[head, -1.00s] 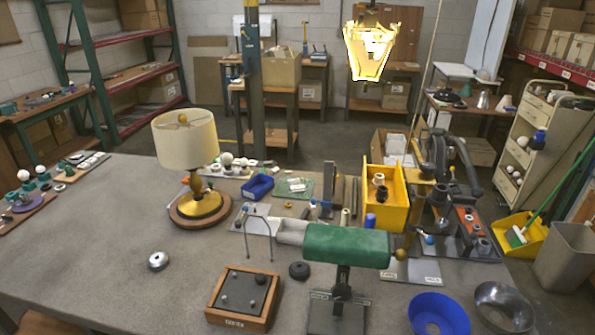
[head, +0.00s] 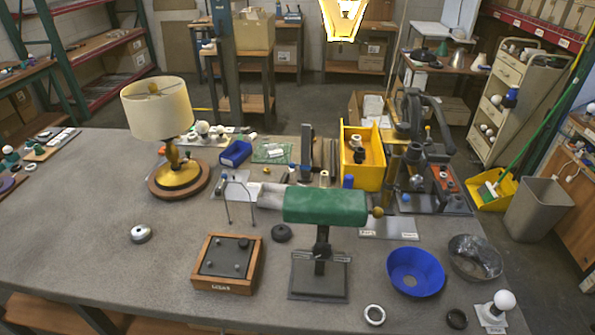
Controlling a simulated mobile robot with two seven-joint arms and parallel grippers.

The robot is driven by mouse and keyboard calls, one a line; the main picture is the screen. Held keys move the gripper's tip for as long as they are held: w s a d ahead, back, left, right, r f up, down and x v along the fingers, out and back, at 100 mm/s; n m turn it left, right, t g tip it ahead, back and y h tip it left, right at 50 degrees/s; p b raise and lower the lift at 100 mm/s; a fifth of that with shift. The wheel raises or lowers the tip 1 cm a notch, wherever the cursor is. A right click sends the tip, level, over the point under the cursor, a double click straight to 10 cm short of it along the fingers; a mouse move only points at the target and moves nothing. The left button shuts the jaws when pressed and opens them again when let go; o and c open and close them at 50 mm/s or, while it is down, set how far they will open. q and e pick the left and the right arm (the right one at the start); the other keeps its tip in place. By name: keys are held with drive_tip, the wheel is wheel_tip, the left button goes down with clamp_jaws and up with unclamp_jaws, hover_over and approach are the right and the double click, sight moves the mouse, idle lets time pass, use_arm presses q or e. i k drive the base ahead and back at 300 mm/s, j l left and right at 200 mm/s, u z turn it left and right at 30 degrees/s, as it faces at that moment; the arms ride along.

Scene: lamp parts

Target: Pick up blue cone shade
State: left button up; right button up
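The blue cone shade (head: 416,271) lies on the grey workbench (head: 110,245) near its front right, with its wide opening facing up. A grey metal bowl-like shade (head: 474,257) sits just to its right. A green bankers lamp shade (head: 326,206) on a dark stand is to its left. Neither of my grippers shows in the head view, and nothing visible touches the blue shade.
A white ring (head: 374,314), a small black knob (head: 456,319) and a white bulb on a plate (head: 503,300) lie near the front right edge. A wooden tray (head: 228,263), a cream-shaded lamp (head: 158,110) and a yellow bin (head: 362,158) also stand on the bench.

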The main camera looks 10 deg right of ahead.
sight(429, 273)
drive_tip(key=z, duration=1.35)
